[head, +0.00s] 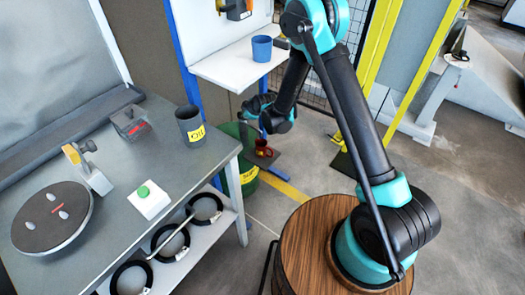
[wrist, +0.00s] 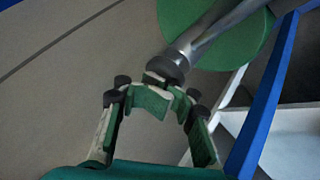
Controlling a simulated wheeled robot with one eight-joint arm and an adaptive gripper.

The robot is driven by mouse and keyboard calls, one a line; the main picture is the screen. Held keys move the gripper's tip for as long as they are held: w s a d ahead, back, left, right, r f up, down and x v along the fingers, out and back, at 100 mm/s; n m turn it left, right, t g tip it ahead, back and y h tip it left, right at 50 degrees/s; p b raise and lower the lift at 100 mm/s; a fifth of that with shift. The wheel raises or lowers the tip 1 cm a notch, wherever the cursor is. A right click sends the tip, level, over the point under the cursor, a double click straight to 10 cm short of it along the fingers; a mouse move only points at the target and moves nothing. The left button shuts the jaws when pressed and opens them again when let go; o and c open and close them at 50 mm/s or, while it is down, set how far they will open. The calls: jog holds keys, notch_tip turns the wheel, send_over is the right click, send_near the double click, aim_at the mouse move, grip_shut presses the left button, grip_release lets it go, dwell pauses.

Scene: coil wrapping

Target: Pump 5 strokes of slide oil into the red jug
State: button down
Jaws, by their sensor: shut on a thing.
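The green drum (head: 231,178) with a yellow label stands on the floor beyond the bench corner. Its green top also shows in the wrist view (wrist: 215,58). A grey metal pump tube with a dark end, the pump handle (wrist: 205,35), runs across that top. My gripper (wrist: 166,96) is shut on the dark end of the pump handle. In the head view my gripper (head: 252,108) is small and dark above the drum, its fingers hard to make out. The red jug (head: 264,152) stands on a dark plate just right of the drum. Its inside is not visible.
A blue cup (head: 262,48) stands on the white shelf (head: 228,69) behind. A blue post rises close by.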

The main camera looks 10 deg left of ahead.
jog(key=shift+a+r, duration=0.1)
jog(key=shift+r, duration=2.95)
jog(key=c, duration=2.2)
grip_release()
